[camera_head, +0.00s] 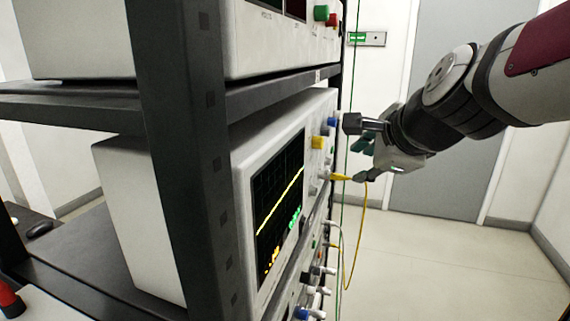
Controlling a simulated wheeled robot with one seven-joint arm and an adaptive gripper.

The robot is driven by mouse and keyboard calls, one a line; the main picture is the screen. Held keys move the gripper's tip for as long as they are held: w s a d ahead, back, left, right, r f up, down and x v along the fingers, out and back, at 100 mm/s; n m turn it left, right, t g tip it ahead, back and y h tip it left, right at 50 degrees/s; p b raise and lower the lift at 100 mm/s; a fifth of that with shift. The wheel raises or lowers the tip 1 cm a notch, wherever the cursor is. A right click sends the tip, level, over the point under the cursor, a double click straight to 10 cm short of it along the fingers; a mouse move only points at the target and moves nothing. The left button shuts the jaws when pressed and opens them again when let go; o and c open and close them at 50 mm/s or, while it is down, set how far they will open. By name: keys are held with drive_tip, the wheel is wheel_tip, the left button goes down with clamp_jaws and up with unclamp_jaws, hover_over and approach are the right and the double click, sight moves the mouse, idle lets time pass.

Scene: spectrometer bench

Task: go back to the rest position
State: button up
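My gripper (357,150) is at the right of the instrument rack, in front of the panel of the lower white instrument (215,150). Its two dark fingertips are spread apart, one above the other, and I see nothing between them. The upper fingertip is near a blue knob (332,122) on the panel. The lower fingertip is close to a yellow cable plug (340,177); I cannot tell whether they touch. My arm reaches in from the upper right.
A dark rack post (185,160) and shelf (75,100) stand at the left, with another instrument (285,40) above. A yellow cable (358,235) and a green cable hang by the panel. Open floor (440,260) lies to the right, before a grey door (455,160).

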drive_tip(key=shift+s+r, duration=0.35)
drive_tip(key=shift+s, duration=0.1)
drive_tip(key=s+d+f+n+g, duration=0.1)
drive_tip(key=s+f+n, duration=0.3)
drive_tip(key=s+n, duration=0.6)
drive_tip(key=s+d+f+n+g+h, duration=0.1)
drive_tip(key=s+f+n+g, duration=0.3)
drive_tip(key=s+n, duration=0.6)
drive_tip(key=shift+s+f, duration=0.5)
drive_tip(key=shift+f, duration=0.25)
